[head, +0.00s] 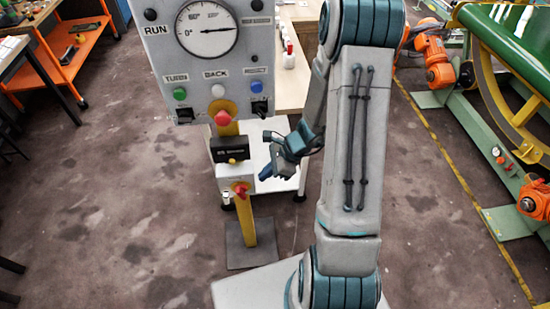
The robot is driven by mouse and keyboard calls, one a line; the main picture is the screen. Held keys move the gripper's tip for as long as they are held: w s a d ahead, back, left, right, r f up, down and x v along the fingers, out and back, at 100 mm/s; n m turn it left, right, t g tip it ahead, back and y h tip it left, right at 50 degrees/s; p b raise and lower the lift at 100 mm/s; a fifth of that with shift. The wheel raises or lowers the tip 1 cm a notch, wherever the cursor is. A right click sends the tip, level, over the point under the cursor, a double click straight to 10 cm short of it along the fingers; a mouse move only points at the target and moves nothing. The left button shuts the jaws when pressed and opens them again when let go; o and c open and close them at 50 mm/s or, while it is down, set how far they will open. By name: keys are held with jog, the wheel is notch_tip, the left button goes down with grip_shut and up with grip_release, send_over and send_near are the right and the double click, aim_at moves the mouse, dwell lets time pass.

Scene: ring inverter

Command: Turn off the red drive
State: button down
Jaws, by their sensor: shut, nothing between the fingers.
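A grey control panel (205,67) stands on a yellow post (248,222). Its dial needle points right. Below the dial are a green, a white and a blue button, and a red knob (222,118) sits at its lower edge. A small black box with a label (229,149) is mounted lower on the post. Below it a pale box (237,176) carries a red handle (241,189). I cannot tell which part is the red drive's switch. My gripper (264,175) is shut and empty, just right of the pale box, apparently not touching the handle.
A white table (284,178) stands behind the post, with white bottles (289,57) on a bench beyond. An orange cart (75,62) is at the upper left. Green and orange machinery (505,80) fills the right. The floor left of the post is clear.

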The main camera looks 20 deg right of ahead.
jog(key=a+v, duration=0.1)
jog(key=v, duration=0.5)
jog(key=shift+d+r, duration=0.25)
jog(key=shift+r, duration=0.5)
